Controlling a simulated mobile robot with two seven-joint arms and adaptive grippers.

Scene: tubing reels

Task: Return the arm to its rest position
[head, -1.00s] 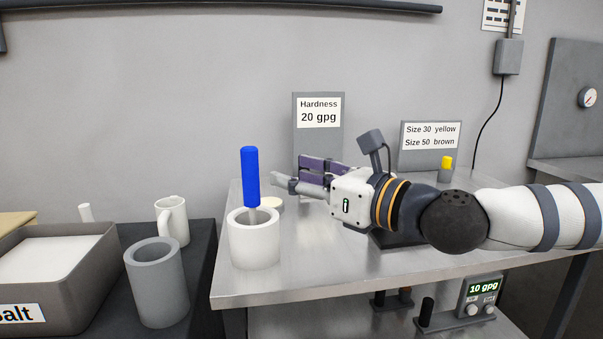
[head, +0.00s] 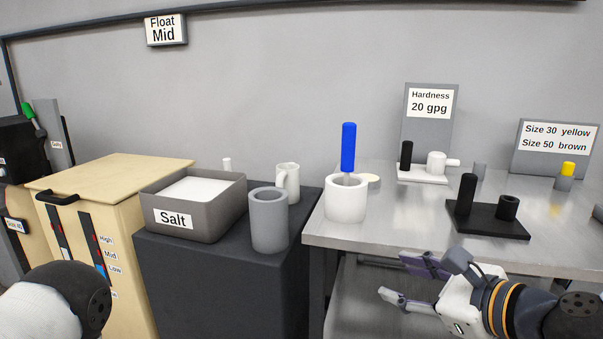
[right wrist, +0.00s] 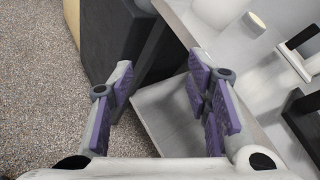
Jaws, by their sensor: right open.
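My right gripper (head: 385,280) is at the lower right of the head view, in front of the steel table's front edge and below its top. Its purple-padded fingers are spread with nothing between them, as the right wrist view (right wrist: 160,95) also shows. A blue-handled tool (head: 348,147) stands upright in a white cup (head: 346,200) near the table's left end, apart from the gripper. Part of my left arm shows at the lower left of the head view; its gripper is out of view.
The steel table (head: 400,225) holds a black stand (head: 490,222), a white fitting (head: 436,163) and signs. A dark cabinet (head: 220,270) to its left bears a salt tray (head: 205,228), a grey cup (head: 269,222) and a white mug (head: 288,180). Floor shows in the wrist view.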

